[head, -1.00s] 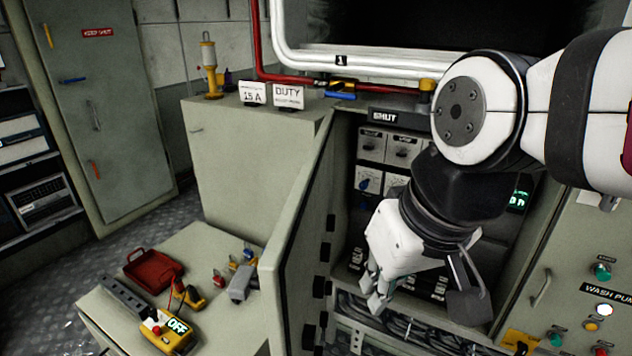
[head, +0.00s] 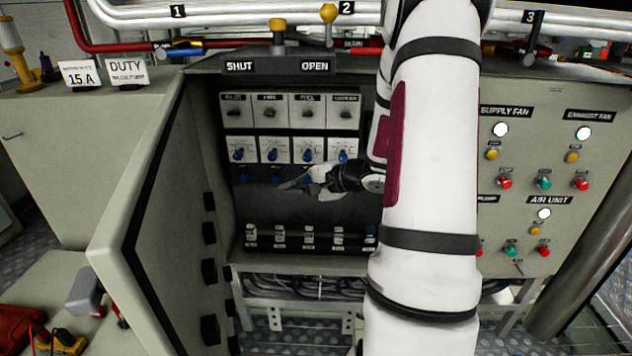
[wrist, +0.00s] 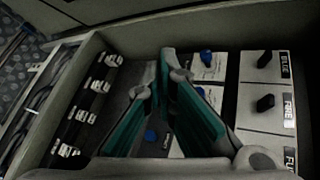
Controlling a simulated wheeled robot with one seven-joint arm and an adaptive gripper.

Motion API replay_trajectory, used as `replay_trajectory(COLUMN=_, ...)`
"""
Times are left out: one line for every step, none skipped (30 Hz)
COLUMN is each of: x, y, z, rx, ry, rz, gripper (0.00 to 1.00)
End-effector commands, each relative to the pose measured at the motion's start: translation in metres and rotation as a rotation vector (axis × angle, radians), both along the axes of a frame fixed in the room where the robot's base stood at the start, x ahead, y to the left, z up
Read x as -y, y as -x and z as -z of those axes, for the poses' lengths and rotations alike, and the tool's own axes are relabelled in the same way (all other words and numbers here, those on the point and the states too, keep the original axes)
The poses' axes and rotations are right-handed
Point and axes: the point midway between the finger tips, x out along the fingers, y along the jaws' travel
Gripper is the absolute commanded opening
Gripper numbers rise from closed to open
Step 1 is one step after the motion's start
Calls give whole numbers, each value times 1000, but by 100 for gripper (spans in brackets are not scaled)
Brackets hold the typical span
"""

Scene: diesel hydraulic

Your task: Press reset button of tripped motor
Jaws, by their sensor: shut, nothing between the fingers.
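My gripper (head: 290,184) is shut and empty. In the head view it points left inside the open cabinet, in front of the dark band under the white dial panels. Each panel has a blue knob (head: 238,155). Small blue buttons (head: 244,179) show dimly under the left panels; others are hidden by my gripper and arm. In the wrist view my teal fingers (wrist: 167,62) reach in beside the panels, and one blue button (wrist: 150,135) shows between them. Contact cannot be told. Top modules read BILGE, FIRE (wrist: 275,104) and what looks like FUEL. No tripped sign is readable.
The cabinet door (head: 150,190) stands open at left. A row of small switches (head: 309,236) lies below, with cables underneath. A SHUT/OPEN bar (head: 277,66) and pipes run above. The fan panel (head: 545,190) is at right, partly behind my arm.

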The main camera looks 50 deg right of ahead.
Motion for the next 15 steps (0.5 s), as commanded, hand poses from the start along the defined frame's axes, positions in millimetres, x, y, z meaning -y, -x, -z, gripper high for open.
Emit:
replay_trajectory(x=28, y=4, z=23, rx=3, ry=-24, rz=83, gripper=0)
replay_trajectory(x=42, y=7, z=33, rx=7, ry=-33, rz=126, gripper=0)
replay_trajectory(x=60, y=11, z=45, rx=12, ry=-44, rz=183, gripper=0)
replay_trajectory(x=72, y=15, z=54, rx=14, ry=-50, rz=222, gripper=0)
replay_trajectory(x=83, y=19, z=62, rx=16, ry=-56, rz=257, gripper=0)
replay_trajectory(x=96, y=24, z=72, rx=18, ry=-62, rz=301, gripper=0)
replay_trajectory(x=105, y=28, z=79, rx=18, ry=-68, rz=330, gripper=0)
replay_trajectory(x=113, y=31, z=85, rx=19, ry=-71, rz=355, gripper=0)
replay_trajectory(x=121, y=35, z=92, rx=19, ry=-74, rz=385, gripper=0)
replay_trajectory(x=127, y=38, z=96, rx=20, ry=-77, rz=404, gripper=0)
replay_trajectory(x=131, y=41, z=100, rx=19, ry=-78, rz=420, gripper=0)
replay_trajectory(x=136, y=43, z=104, rx=20, ry=-80, rz=436, gripper=0)
replay_trajectory(x=138, y=45, z=106, rx=20, ry=-80, rz=445, gripper=0)
replay_trajectory(x=140, y=46, z=107, rx=19, ry=-81, rz=452, gripper=0)
replay_trajectory(x=141, y=47, z=109, rx=19, ry=-82, rz=457, gripper=0)
